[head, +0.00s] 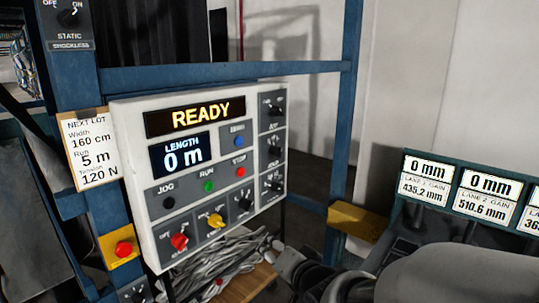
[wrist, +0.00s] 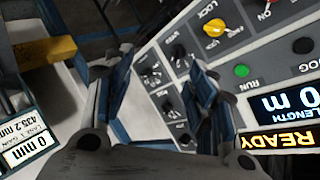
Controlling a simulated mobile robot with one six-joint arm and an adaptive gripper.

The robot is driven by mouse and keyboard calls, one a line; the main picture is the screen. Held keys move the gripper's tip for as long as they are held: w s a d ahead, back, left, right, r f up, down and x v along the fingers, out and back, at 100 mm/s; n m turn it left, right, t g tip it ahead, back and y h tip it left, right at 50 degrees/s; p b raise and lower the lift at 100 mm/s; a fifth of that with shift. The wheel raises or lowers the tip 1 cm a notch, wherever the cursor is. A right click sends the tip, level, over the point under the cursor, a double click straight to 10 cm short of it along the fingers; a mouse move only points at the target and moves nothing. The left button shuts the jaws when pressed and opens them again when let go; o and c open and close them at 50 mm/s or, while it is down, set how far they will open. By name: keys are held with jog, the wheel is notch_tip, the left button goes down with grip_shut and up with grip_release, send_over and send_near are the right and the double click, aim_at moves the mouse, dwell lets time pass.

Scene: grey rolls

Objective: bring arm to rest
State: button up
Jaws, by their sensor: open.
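My gripper (wrist: 160,88) is open and empty in the wrist view, its two fingers apart in front of the control panel. The panel shows upside down there, with its dark knobs between and beyond the fingers. In the head view my arm lies along the bottom right, its dark end near the panel's lower right; the fingers cannot be made out there. The white control panel (head: 153,228) stands upright at the middle left. Its display (head: 195,116) reads READY and its length display (head: 181,156) reads 0 m.
A blue frame (head: 345,120) surrounds the panel. A yellow block (head: 357,222) sticks out at its right post. Lane gain displays (head: 427,180) stand at the right. A lot card (head: 90,150) and red button (head: 124,248) are at the left. Cables (head: 215,262) lie below the panel.

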jog(key=s+d+r+n+g+h, duration=0.1)
jog(key=s+d+r+h, duration=0.15)
jog(key=s+d, duration=0.45)
jog(key=s+d+f+n+g+h, duration=0.1)
jog(key=s+d+n+g, duration=0.1)
jog(key=s, duration=0.9)
jog(key=s+d+f+n+g+h, duration=0.1)
jog(key=s+d+n+g, duration=0.1)
jog(key=s, duration=0.9)
jog(key=d+g, duration=0.1)
jog(key=g, duration=0.1)
jog(key=shift+f+g, duration=0.3)
jog(key=shift+d, duration=0.1)
jog(key=shift+c, duration=0.4)
